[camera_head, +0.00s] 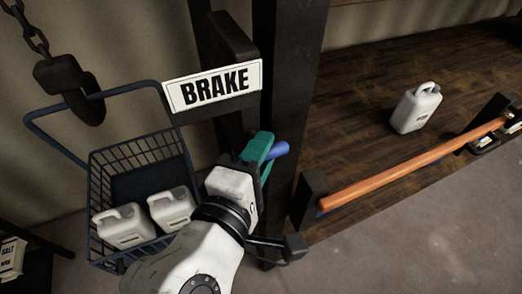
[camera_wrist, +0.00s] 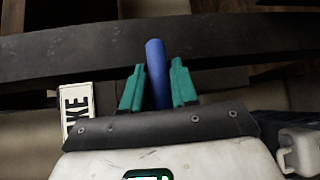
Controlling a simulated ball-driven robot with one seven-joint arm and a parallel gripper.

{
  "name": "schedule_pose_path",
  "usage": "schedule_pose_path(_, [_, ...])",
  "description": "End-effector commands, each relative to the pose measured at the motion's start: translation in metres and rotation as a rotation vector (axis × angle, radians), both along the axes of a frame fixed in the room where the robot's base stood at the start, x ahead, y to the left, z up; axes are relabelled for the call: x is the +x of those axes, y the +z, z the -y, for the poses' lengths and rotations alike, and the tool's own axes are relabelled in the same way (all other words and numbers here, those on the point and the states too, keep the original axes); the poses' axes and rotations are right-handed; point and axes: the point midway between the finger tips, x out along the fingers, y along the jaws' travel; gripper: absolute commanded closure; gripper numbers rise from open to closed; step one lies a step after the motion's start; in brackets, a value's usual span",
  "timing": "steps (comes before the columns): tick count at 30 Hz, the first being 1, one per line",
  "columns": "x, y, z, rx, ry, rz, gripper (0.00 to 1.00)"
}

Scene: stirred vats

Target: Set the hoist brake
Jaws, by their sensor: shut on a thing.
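The white BRAKE sign (camera_head: 214,86) is fixed on a dark post, and part of it shows at the left in the wrist view (camera_wrist: 77,108). Below the sign in the head view, a blue handle (camera_head: 279,150) sticks out to the right of my gripper (camera_head: 262,150). In the wrist view the blue handle (camera_wrist: 156,72) stands between the two green fingers of my gripper (camera_wrist: 157,85), which are shut on it. The lower part of the handle and its mount are hidden by my gripper and wrist.
A blue wire basket (camera_head: 140,165) with two white jugs hangs at the left beneath a chain hook (camera_head: 75,85). An orange bar (camera_head: 415,163) runs along the wooden platform's edge (camera_head: 350,205) at the right. A white jug (camera_head: 416,108) stands on the platform. Dark posts (camera_head: 285,100) rise close to my gripper.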

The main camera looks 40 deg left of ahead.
Motion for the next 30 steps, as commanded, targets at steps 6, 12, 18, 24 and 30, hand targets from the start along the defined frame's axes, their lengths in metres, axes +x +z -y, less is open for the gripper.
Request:
schedule_pose_path(6, [-0.0001, 0.0012, 0.0002, 0.004, 0.0, -0.017, 1.0])
schedule_pose_path(12, [0.0003, 0.0051, 0.0007, 0.033, -0.002, -0.09, 1.0])
schedule_pose_path(18, [0.0006, 0.0075, 0.0012, 0.089, -0.003, -0.229, 1.0])
schedule_pose_path(24, [0.001, 0.0059, 0.0013, 0.164, -0.003, -0.402, 1.0])
schedule_pose_path(30, [0.0015, 0.0032, 0.0011, 0.239, -0.003, -0.577, 1.0])
